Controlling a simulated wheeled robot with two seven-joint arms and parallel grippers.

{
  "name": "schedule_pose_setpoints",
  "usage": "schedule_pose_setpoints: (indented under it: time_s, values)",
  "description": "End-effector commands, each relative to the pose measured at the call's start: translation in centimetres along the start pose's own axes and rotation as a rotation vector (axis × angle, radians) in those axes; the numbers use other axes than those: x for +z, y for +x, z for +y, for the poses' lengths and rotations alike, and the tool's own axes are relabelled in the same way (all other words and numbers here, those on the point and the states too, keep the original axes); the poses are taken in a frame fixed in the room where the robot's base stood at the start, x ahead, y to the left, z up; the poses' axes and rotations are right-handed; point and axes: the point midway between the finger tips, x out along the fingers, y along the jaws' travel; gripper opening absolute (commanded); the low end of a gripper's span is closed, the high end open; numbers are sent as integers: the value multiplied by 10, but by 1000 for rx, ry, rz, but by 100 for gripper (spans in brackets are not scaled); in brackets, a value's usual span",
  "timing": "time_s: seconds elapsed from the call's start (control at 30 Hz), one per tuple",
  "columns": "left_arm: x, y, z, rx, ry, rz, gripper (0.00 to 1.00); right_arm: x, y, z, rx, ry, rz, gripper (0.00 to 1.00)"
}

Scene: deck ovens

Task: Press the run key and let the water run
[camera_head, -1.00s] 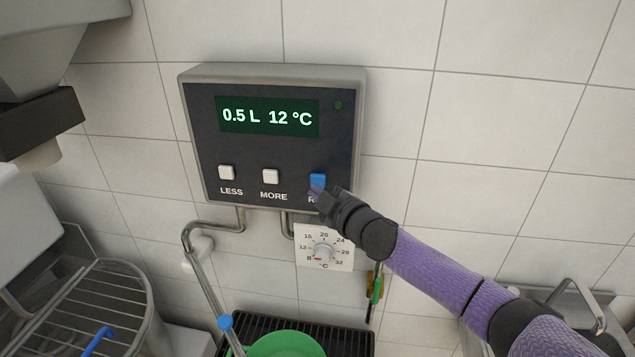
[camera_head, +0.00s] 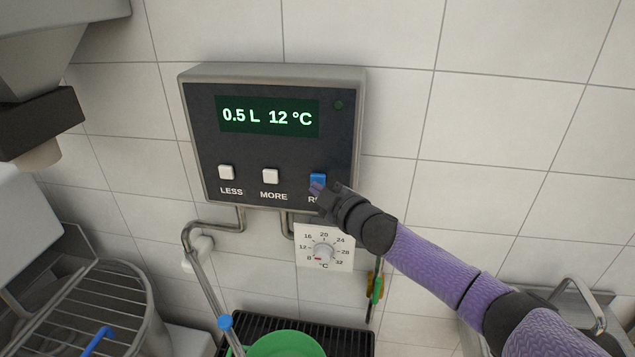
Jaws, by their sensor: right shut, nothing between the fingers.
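The water meter panel (camera_head: 205,135) hangs on the tiled wall. Its display (camera_head: 267,116) reads 0.5 L and 12 °C, and the small lamp at its upper right looks dark green. The blue run key (camera_head: 318,179) is at the panel's lower right, its label partly covered by my gripper. My right gripper (camera_head: 318,190) is shut and empty, with its tips at the lower part of the blue key; I cannot tell whether they touch it. A green container (camera_head: 285,344) stands below, partly cut off. My left gripper is not in view.
White LESS (camera_head: 226,172) and MORE (camera_head: 270,176) keys sit left of the run key. A temperature dial (camera_head: 323,252) is below the panel. A bent metal pipe (camera_head: 205,272) runs down toward the container, which is over a black grate (camera_head: 347,342). A wire-topped bin (camera_head: 95,300) stands lower left.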

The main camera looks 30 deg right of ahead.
Motion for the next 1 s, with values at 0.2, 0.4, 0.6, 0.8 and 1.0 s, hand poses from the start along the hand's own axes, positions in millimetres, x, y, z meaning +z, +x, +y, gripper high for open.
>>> schedule_pose_setpoints:
  time_s: [0.2,0.4,0.6,0.8,1.0]
  values:
    - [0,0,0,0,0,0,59,1,2,1,0,0,0,0]
    - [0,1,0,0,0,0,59,2,4,3,0,0,1,0]
    - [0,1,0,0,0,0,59,3,5,4,0,0,1,0]
    - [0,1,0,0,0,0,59,3,5,4,0,0,1,0]
    - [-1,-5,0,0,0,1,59,-2,-2,-1,-2,2,1,0]
